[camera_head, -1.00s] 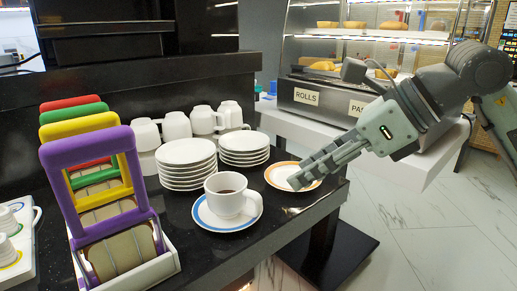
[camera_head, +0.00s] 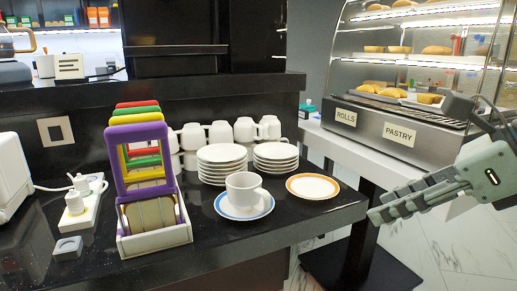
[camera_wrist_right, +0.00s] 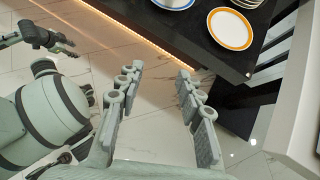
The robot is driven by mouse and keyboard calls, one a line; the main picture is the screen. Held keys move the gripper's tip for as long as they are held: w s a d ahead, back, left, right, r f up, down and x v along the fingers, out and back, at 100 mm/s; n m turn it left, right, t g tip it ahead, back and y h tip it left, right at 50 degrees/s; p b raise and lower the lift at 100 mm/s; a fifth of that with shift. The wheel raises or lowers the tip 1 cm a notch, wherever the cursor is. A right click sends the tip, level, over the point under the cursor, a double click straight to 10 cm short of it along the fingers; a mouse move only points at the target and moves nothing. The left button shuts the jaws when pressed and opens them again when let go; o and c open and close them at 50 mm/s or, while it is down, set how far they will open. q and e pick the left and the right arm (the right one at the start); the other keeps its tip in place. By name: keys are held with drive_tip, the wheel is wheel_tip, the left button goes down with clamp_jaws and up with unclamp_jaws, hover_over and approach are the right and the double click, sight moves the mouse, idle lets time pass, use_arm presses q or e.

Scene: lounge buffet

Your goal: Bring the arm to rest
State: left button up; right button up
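My right gripper (camera_head: 385,213) is at the right of the head view, just beyond the counter's right end. In the right wrist view its two fingers (camera_wrist_right: 157,97) stand apart with only floor between them, so it is open and empty. Its arm comes in from the right edge. My left gripper is outside the head view. Grey arm parts of mine show at the left of the right wrist view, where the left gripper's state is unclear.
A black counter (camera_head: 300,225) holds an orange-rimmed saucer (camera_head: 313,187), a cup (camera_head: 243,190) on a blue-rimmed saucer (camera_head: 262,208), stacked saucers, cups, and a rack (camera_head: 155,243) with coloured handles. A pastry display (camera_head: 410,120) stands at back right. Floor is clear below the gripper.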

drive_tip(key=w+a+r+m+y, duration=0.2)
drive_tip(key=a+r+m+y, duration=0.3)
drive_tip(key=a+r+y, duration=0.45)
drive_tip(key=w+d+f+m+t, duration=0.3)
drive_tip(key=w+d+m+t, duration=0.45)
drive_tip(key=m+t, duration=0.5)
drive_tip(key=w+d+f+m+h, duration=0.3)
drive_tip(key=d+f+m+h, duration=0.3)
drive_tip(key=f+m+h, duration=0.3)
drive_tip(key=w+d+f+m+h, duration=0.2)
drive_tip(key=d+f+m+h, duration=0.5)
drive_tip(key=f+m, duration=0.4)
drive_tip(key=s+d+f+m+g+h, duration=0.15)
drive_tip(key=s+f+g, duration=0.3)
drive_tip(key=f, duration=0.75)
drive_tip(key=s+f+m+g+h, duration=0.25)
drive_tip(key=s+f+g, duration=0.2)
drive_tip(key=f, duration=0.75)
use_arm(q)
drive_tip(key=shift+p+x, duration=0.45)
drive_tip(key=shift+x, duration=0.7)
use_arm(e)
drive_tip(key=s+a+f+m+g+y, duration=0.1)
drive_tip(key=s+a+f+g, duration=0.1)
drive_tip(key=s+f, duration=0.5)
drive_tip(key=s+a+f+m+g+y, duration=0.1)
drive_tip(key=s+a+f+g, duration=0.2)
drive_tip(key=s+f, duration=0.4)
drive_tip(key=s+g, duration=0.1)
drive_tip(key=s, duration=0.3)
